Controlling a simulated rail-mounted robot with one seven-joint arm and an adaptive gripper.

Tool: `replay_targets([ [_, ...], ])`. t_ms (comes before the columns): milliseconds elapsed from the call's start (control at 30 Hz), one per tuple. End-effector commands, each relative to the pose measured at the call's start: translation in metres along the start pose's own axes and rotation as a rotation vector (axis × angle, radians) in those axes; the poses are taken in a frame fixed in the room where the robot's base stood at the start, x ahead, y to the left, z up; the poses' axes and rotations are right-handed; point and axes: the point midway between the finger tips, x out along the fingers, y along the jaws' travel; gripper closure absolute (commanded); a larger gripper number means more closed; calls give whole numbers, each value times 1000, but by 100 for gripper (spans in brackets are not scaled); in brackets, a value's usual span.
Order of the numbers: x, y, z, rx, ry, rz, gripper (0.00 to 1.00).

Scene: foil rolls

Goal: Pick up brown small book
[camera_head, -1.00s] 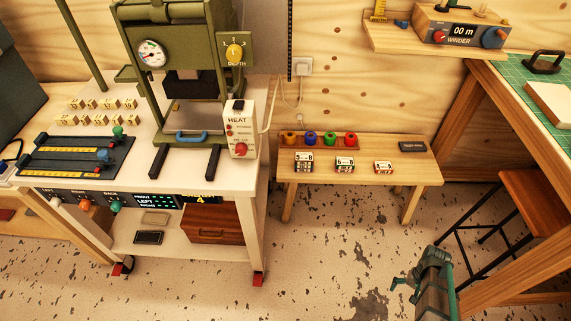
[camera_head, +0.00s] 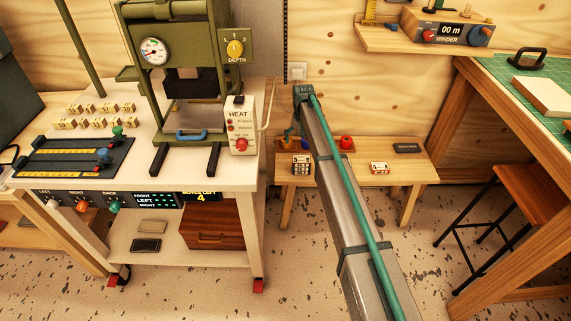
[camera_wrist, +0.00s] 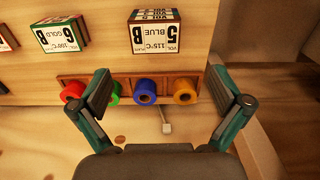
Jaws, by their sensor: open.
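A row of foil rolls, including a blue roll (camera_wrist: 145,92) and a gold roll (camera_wrist: 184,92), shows between and behind the fingers. The tan item does not show in the wrist view.
A dark flat item (camera_head: 146,244) and a brown wooden box (camera_head: 212,231) share the cart shelf. Labelled blocks, one marked BLUE (camera_wrist: 154,32), stand on the low bench (camera_head: 415,178). A green press stands on the cart. Open floor lies before both.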

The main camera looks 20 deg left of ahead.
Motion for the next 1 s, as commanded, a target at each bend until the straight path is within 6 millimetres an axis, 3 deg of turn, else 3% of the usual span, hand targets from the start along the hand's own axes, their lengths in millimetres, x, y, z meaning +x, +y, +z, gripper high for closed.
replay_targets([
  [333, 45, 2, 4, 8, -7, 1, 0],
  [567, 59, 2, 3, 8, -5, 1, 0],
  [1000, 106, 3, 2, 8, -5, 1, 0],
])
